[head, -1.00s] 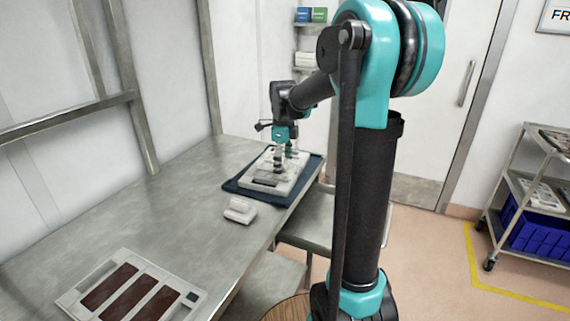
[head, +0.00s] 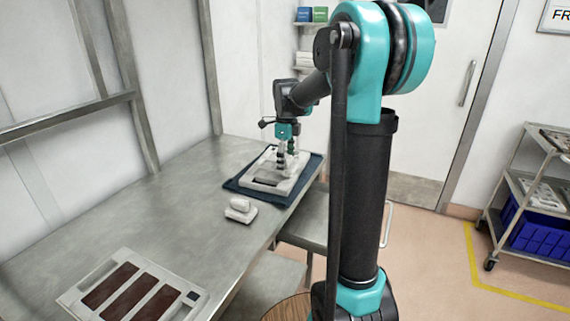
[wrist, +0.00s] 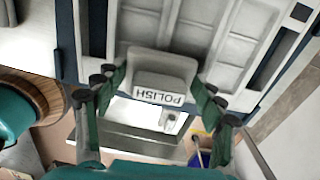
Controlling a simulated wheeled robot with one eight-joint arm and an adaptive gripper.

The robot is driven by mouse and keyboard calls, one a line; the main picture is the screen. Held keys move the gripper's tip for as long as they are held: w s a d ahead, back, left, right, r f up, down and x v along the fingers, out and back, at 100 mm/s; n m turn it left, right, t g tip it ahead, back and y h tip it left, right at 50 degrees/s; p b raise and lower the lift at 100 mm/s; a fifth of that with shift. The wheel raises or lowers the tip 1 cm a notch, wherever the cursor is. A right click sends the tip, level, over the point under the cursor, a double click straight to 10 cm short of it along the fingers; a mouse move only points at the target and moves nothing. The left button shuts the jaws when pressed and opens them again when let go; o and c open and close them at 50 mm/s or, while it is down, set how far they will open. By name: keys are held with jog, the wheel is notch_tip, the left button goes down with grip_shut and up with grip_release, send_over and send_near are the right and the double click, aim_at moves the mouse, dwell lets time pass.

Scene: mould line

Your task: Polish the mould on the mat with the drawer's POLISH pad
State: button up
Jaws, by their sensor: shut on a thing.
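The white mould (head: 258,180), a tray with rectangular cavities, lies on the dark blue mat (head: 234,187) at the far end of the steel table. In the wrist view the mould (wrist: 190,38) fills the upper middle, with strips of the mat (wrist: 67,40) beside it. My gripper (head: 287,160) is over the mould. In the wrist view my gripper (wrist: 157,90) is shut on a white pad (wrist: 163,75) marked POLISH, whose lettering appears upside down. I cannot tell whether the pad touches the mould.
A second white block-like pad (head: 240,210) sits on the table in front of the mat. A white tray with brown bars (head: 130,290) lies at the near end. What looks like an open drawer (head: 306,220) juts out at the table's right side. The table's middle left is clear.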

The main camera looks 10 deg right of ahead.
jog(key=shift+w+d, duration=0.5)
jog(key=shift+w, duration=0.35)
jog(key=shift+w+d, duration=0.55)
jog(key=shift+w, duration=0.3)
jog(key=shift+w+d, duration=0.5)
jog(key=shift+w, duration=0.35)
jog(key=shift+w, duration=0.1)
jog(key=shift+w+d, duration=0.4)
jog(key=shift+w, duration=0.2)
jog(key=shift+w+d, duration=0.35)
jog(key=shift+w, duration=0.25)
jog(key=shift+w+a, duration=0.75)
jog(key=shift+a, duration=0.5)
jog(key=shift+w+a, duration=0.7)
jog(key=shift+a, duration=0.5)
jog(key=shift+w+a, duration=0.75)
jog(key=shift+a, duration=0.5)
jog(key=shift+s+a, duration=0.1)
jog(key=shift+s, duration=0.05)
jog(key=shift+s+a, duration=0.35)
jog(key=shift+s, duration=0.25)
jog(key=shift+s+a, duration=0.35)
jog(key=shift+s, duration=0.25)
jog(key=shift+s, duration=0.1)
